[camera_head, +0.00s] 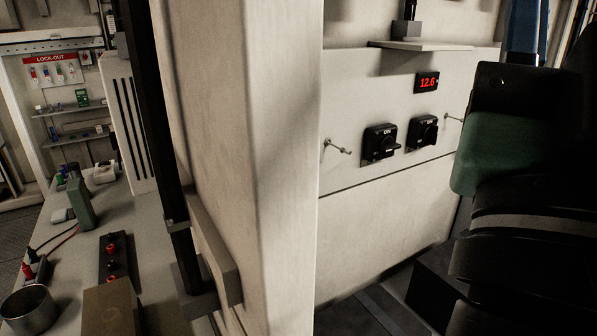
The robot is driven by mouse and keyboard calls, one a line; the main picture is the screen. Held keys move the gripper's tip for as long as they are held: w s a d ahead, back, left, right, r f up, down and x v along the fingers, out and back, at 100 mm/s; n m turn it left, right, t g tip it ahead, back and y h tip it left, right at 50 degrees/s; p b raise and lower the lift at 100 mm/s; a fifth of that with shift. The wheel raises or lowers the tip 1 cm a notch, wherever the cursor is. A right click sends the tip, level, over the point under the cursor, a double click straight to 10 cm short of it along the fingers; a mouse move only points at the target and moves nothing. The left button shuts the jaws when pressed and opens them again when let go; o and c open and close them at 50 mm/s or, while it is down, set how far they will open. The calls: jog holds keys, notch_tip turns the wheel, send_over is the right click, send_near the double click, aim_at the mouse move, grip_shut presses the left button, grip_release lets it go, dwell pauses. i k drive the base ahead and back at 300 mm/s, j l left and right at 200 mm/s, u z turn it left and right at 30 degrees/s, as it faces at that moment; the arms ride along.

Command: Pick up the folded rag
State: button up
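I cannot make out a folded rag for certain. A brown, flat-topped block-like thing (112,306) lies on the bench at the bottom left, cut off by the lower edge. I cannot tell whether it is folded cloth or a box. My gripper is not in view. Large dark and green parts, which look like my own arm, fill the right side and hide what is behind them.
The grey bench (65,290) holds a metal cup (28,310), a black terminal strip (113,262) and a green device (80,202). A pale upright panel (255,150) divides the bench from a wall with two black rotary switches (380,143) and a red display (427,83).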

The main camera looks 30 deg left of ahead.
aim_at(61, 215)
jog(key=k+u, duration=0.35)
jog(key=k+j+u, duration=0.1)
jog(key=u, duration=0.2)
jog(key=j+u, duration=0.4)
jog(key=j, duration=0.25)
jog(key=j+u, duration=0.45)
jog(key=j, duration=0.25)
jog(key=i+j, duration=0.1)
jog(key=j, duration=0.6)
